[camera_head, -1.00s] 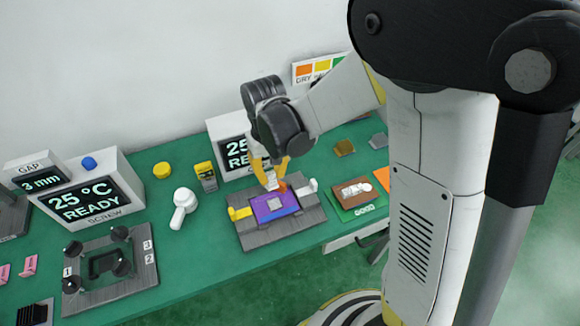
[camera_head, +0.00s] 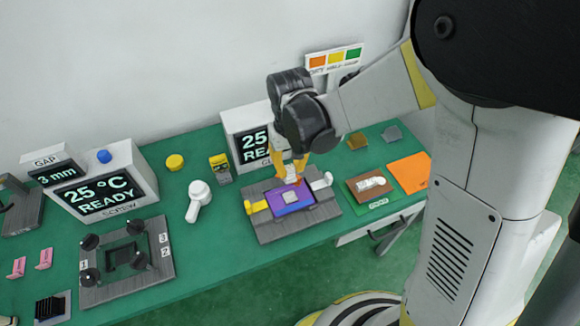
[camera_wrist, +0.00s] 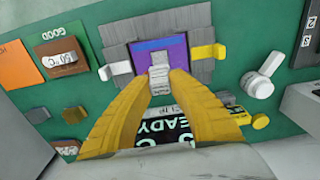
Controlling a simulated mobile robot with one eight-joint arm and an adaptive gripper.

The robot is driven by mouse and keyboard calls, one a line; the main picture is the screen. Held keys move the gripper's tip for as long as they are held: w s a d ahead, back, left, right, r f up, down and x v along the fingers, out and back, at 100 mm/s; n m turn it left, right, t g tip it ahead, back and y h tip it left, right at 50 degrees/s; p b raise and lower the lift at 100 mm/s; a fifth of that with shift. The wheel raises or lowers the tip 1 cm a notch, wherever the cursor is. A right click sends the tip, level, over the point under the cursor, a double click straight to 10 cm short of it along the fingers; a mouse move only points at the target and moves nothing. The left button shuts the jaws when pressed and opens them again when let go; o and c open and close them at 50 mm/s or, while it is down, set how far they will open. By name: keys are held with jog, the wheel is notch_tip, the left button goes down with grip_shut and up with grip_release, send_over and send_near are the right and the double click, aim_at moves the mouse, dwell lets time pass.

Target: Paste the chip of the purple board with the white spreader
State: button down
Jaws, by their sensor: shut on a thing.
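The purple board (camera_head: 280,208) lies in a grey fixture (camera_head: 266,231) on the green bench, with a small grey chip (camera_head: 290,197) in its middle. It also shows in the wrist view (camera_wrist: 141,57), where the chip looks hidden behind what I hold. My gripper (camera_head: 291,166) points down over the board's back edge. Its yellow fingers (camera_wrist: 160,84) are shut on a small white piece, which looks like the white spreader (camera_wrist: 159,73). The spreader is over the board; I cannot tell whether it touches the chip.
A yellow clamp (camera_head: 257,207) and a white clamp (camera_head: 322,181) flank the board. A display box (camera_head: 240,125) stands close behind my gripper. A white handled tool (camera_head: 198,200) lies to the left. A brown board (camera_head: 362,186) and an orange mat (camera_head: 409,173) lie right.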

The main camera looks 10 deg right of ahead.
jog(key=shift+f+b, duration=3.6)
jog(key=shift+f, duration=0.75)
jog(key=shift+f, duration=0.3)
jog(key=shift+w+d, duration=0.1)
